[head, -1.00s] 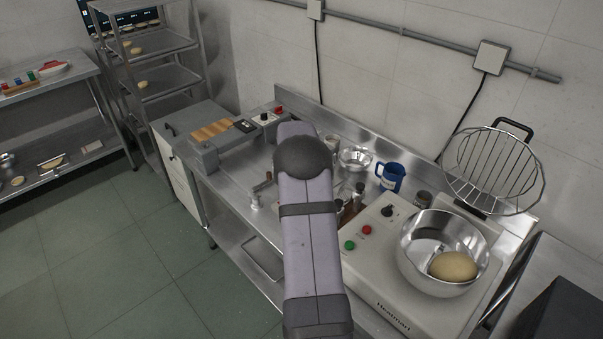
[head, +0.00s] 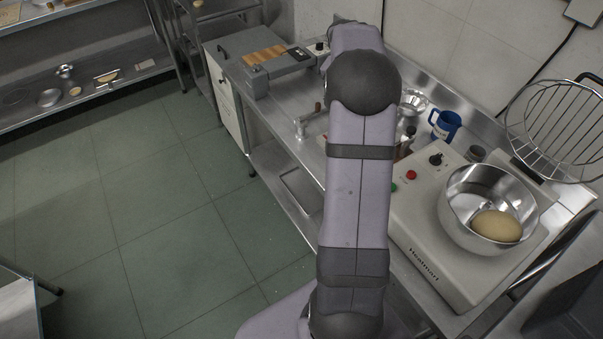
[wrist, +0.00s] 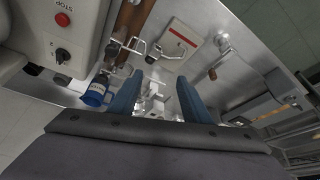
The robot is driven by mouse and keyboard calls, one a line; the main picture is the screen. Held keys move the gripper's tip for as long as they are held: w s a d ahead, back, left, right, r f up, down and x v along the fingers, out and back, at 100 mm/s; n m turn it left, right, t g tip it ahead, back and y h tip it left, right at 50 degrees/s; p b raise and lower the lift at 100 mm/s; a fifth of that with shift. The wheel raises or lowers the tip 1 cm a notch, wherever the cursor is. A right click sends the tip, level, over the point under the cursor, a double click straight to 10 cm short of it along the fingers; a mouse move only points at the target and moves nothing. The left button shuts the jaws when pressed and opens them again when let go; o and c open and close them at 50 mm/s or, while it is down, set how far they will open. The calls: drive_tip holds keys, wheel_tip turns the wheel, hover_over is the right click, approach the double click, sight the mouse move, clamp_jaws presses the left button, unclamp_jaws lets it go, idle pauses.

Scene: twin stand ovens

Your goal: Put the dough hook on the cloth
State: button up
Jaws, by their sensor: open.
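My gripper (wrist: 156,98) shows in the wrist view as two blue fingers, apart, above the steel counter. Some shiny metal pieces show between and beyond the fingers; I cannot tell whether the dough hook is among them. A pale flat square with a red stripe (wrist: 178,40), perhaps the cloth, lies on the counter beyond the fingers. In the head view my arm hides my gripper and much of the counter's middle.
A blue mug (head: 445,125) stands near the wall; it also shows in the wrist view (wrist: 95,93). The mixer (head: 428,225) carries a steel bowl (head: 455,236) with dough (head: 497,226). A wire guard (head: 556,130) is raised above it. A lever-handled device (head: 307,125) stands at the counter's front.

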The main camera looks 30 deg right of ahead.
drive_tip(key=s+a+f+n+y, duration=0.1)
drive_tip(key=s+a+n, duration=0.25)
drive_tip(key=a, duration=0.85)
drive_tip(key=s+a+f+n+y, duration=0.2)
drive_tip(key=s+a+n, duration=0.15)
drive_tip(key=a, duration=0.95)
drive_tip(key=s+a+f+n+g, duration=0.1)
drive_tip(key=s+a+f+n, duration=0.1)
drive_tip(key=s+a, duration=0.4)
drive_tip(key=s+a+f+n+y, duration=0.1)
drive_tip(key=s+a+n, duration=0.3)
drive_tip(key=s, duration=0.4)
drive_tip(key=shift+s+a+f+g, duration=0.2)
drive_tip(key=shift+a+f+g, duration=0.2)
drive_tip(key=shift+a, duration=0.45)
wheel_tip(320, 180, down, 18)
drive_tip(key=b, duration=1.7)
drive_tip(key=shift+r, duration=0.25)
